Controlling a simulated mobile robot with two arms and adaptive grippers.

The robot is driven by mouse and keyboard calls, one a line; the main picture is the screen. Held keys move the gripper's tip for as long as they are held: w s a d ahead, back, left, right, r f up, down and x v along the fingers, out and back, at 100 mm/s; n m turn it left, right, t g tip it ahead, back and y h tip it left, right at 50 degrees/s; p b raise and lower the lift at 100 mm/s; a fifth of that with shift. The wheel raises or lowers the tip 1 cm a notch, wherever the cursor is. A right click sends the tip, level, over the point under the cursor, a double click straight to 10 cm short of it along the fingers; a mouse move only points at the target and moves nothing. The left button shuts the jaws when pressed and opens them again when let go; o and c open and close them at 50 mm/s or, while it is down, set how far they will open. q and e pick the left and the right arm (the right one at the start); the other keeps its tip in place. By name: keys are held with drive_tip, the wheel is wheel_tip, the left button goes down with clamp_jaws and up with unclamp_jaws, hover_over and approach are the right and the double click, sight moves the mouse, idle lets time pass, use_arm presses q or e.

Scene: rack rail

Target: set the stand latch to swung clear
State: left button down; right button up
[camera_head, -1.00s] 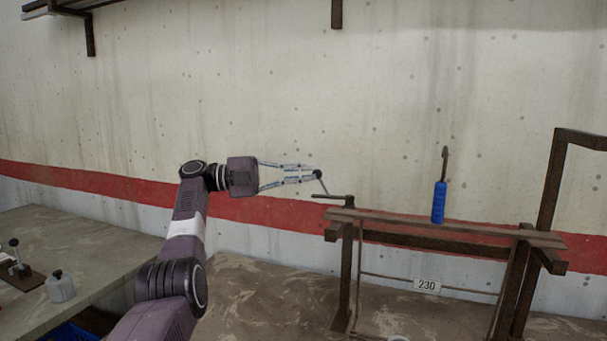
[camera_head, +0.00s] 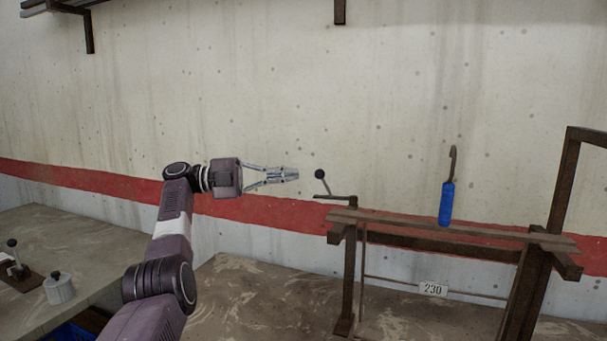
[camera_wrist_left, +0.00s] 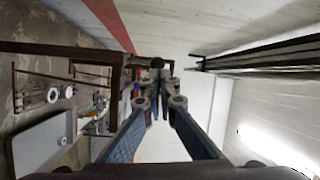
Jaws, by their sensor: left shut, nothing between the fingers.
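The stand latch (camera_head: 335,196) is a dark flat arm at the left end of the stand's top rail, with a short tilted rod ending in a black ball knob (camera_head: 319,174). The stand (camera_head: 440,235) is a brown frame carrying a "230" plate. My left gripper (camera_head: 297,174) is shut and empty, just left of the knob with a small gap between them. In the left wrist view the knob (camera_wrist_left: 157,63) shows just beyond the closed fingertips (camera_wrist_left: 160,112). My right gripper is not in view.
A blue-handled hook tool (camera_head: 446,203) stands on the top rail. A bench (camera_head: 60,245) at the left holds a grey weight (camera_head: 59,288) and a small lever fixture (camera_head: 16,270). The concrete wall is behind; the air above the stand is clear.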

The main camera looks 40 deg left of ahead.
use_arm(q)
drive_tip(key=s, duration=0.1)
drive_tip(key=s+a, duration=0.1)
drive_tip(key=s, duration=0.1)
drive_tip(key=shift+s+a+r, duration=0.15)
drive_tip(key=shift+a+r, duration=0.1)
drive_tip(key=shift+a, duration=0.1)
drive_tip(key=shift+d, duration=0.1)
drive_tip(key=shift+r, duration=0.15)
